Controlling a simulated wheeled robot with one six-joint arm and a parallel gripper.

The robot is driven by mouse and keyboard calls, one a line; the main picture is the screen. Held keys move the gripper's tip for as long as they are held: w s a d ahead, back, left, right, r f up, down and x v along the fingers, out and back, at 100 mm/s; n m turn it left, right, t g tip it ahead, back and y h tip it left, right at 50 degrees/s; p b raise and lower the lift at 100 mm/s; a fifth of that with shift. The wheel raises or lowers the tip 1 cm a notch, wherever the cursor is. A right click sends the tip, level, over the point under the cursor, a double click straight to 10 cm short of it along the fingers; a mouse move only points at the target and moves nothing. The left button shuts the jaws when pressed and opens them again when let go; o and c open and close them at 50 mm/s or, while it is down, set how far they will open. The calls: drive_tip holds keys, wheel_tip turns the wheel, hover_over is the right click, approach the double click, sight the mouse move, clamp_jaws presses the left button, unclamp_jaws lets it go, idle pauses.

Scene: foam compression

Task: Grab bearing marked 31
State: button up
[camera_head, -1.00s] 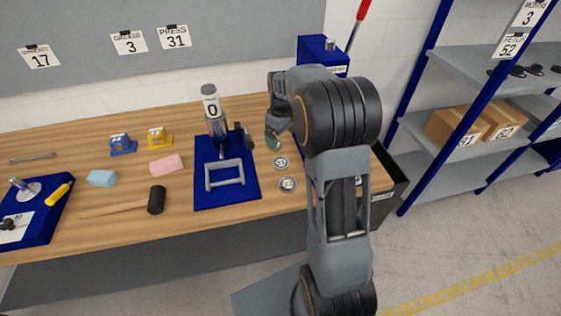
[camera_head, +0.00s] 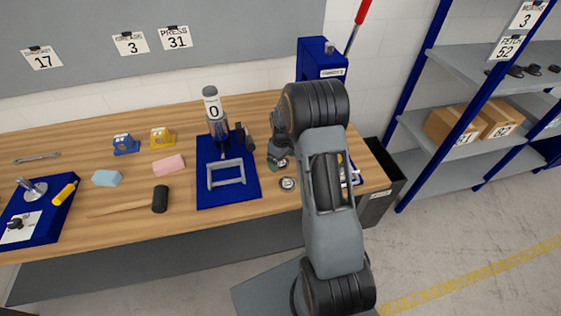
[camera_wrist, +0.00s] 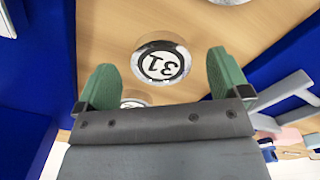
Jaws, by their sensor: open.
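The bearing marked 31 (camera_wrist: 161,64) is a silver ring with a white face and black number, lying flat on the wooden bench in the wrist view. My gripper (camera_wrist: 164,82) is open, with its green fingertips apart on the left and right of the bearing in the picture; it holds nothing. Another round bearing (camera_wrist: 132,103) is mostly hidden behind the gripper body. Part of a further one (camera_wrist: 230,1) shows at the top edge. In the head view, my gripper (camera_head: 279,163) hangs low over the bearings, and one bearing (camera_head: 288,184) lies in front of it, its mark unreadable.
A blue press base (camera_head: 210,199) with a grey frame (camera_head: 226,173) stands just left of my gripper. A dark bin (camera_head: 378,207) is at the bench's right end. A mallet (camera_head: 160,199), pink block (camera_head: 168,165) and light-blue block (camera_head: 106,178) lie farther left.

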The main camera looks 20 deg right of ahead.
drive_tip(key=shift+f, duration=0.65)
drive_tip(key=c, duration=1.1)
